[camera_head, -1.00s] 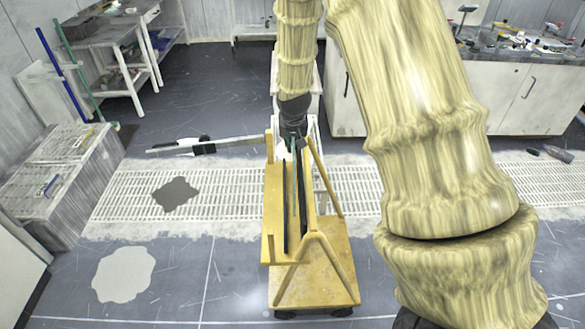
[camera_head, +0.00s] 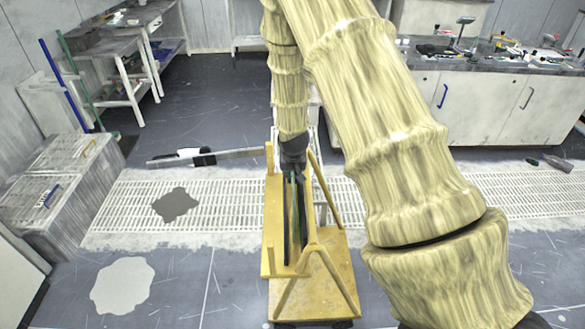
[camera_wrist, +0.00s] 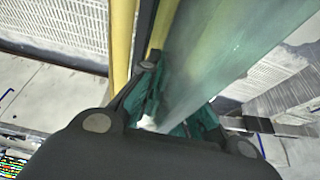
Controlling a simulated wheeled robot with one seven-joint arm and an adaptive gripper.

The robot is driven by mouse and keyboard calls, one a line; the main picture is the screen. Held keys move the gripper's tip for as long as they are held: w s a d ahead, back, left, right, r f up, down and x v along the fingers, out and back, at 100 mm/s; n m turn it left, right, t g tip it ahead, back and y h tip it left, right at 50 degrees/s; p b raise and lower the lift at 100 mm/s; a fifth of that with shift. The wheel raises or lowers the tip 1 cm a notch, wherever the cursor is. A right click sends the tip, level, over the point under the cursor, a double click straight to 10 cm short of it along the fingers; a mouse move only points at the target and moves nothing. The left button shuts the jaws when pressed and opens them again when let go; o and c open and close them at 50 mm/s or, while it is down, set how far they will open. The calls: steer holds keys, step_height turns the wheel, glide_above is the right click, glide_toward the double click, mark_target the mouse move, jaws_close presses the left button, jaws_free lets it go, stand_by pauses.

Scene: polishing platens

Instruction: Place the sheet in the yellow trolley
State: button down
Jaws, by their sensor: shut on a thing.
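The yellow trolley (camera_head: 334,272) stands in the lower middle of the head view, with a flat base and slanted side rails. My gripper (camera_head: 293,176) is over its far part, between the uprights. In the wrist view, my gripper (camera_wrist: 172,118) is shut on a translucent greenish sheet (camera_wrist: 235,45), with teal pads on either side of it. In the head view, the sheet (camera_head: 294,205) shows as a thin upright edge between the trolley's dark slats. Its lower edge is hidden, so I cannot tell whether it rests on the trolley.
Pale grating (camera_head: 130,204) crosses the floor behind the trolley. A long grey bar (camera_head: 235,154) extends left behind it. Grey crates (camera_head: 75,190) stand at left, and a cluttered counter (camera_head: 480,100) at back right.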

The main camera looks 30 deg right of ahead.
steer(key=shift+f, duration=0.25)
steer(key=c, duration=2)
jaws_free()
steer(key=shift+f, duration=0.15)
steer(key=shift+c, duration=0.2)
steer(key=o, duration=0.4)
steer(key=shift+r, duration=0.2)
steer(key=shift+b+v, duration=0.45)
steer(key=shift+v, duration=5.5)
steer(key=shift+s, duration=0.1)
